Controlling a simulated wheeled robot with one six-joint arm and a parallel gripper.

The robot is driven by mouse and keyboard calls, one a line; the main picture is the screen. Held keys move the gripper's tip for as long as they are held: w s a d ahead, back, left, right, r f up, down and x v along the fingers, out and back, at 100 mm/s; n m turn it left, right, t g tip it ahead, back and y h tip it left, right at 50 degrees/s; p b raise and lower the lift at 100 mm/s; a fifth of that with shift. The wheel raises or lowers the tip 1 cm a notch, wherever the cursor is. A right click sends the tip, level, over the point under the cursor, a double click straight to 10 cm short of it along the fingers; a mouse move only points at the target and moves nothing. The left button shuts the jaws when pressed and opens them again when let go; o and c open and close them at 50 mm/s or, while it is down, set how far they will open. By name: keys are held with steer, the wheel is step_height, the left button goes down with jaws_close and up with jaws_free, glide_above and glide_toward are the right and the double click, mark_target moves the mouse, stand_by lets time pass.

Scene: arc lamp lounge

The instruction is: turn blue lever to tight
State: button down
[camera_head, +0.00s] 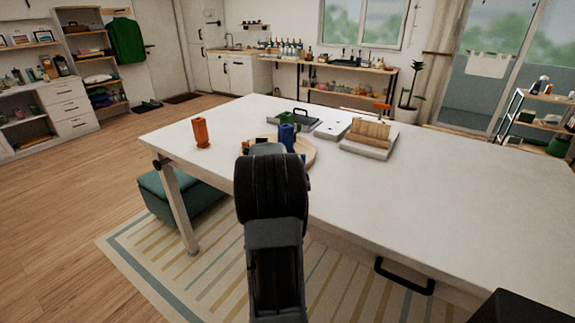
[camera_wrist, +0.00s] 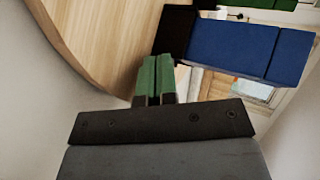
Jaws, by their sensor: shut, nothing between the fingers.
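The blue lever (camera_wrist: 232,48) shows as a long blue block with a black part at its left end, in the upper right of the wrist view. In the head view a blue piece (camera_head: 287,136) stands up on the round wooden board (camera_head: 308,150), partly hidden by my arm. The board's curved edge (camera_wrist: 85,35) fills the upper left of the wrist view. My gripper's green fingers (camera_wrist: 155,80) are together and empty, just below and left of the blue lever. I cannot tell whether they touch it. The gripper is hidden behind my arm in the head view.
An orange upright piece (camera_head: 201,133) stands on the white table (camera_head: 400,190) at the left. Behind the board are a dark tray with a handle (camera_head: 293,114) and a wooden rack on a grey base (camera_head: 369,139). The table's right side is clear.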

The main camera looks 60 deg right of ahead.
steer(key=shift+s, duration=0.15)
steer(key=shift+s+d, duration=0.2)
steer(key=shift+s, duration=0.45)
steer(key=shift+s+a+f, duration=0.1)
steer(key=shift+a, duration=0.25)
steer(key=a+b, duration=0.1)
steer(key=a, duration=0.1)
steer(key=shift+a, duration=0.35)
steer(key=a+r+p, duration=0.3)
steer(key=a+r, duration=0.2)
steer(key=a, duration=0.4)
steer(key=shift+a+r, duration=0.15)
steer(key=shift+s, duration=0.1)
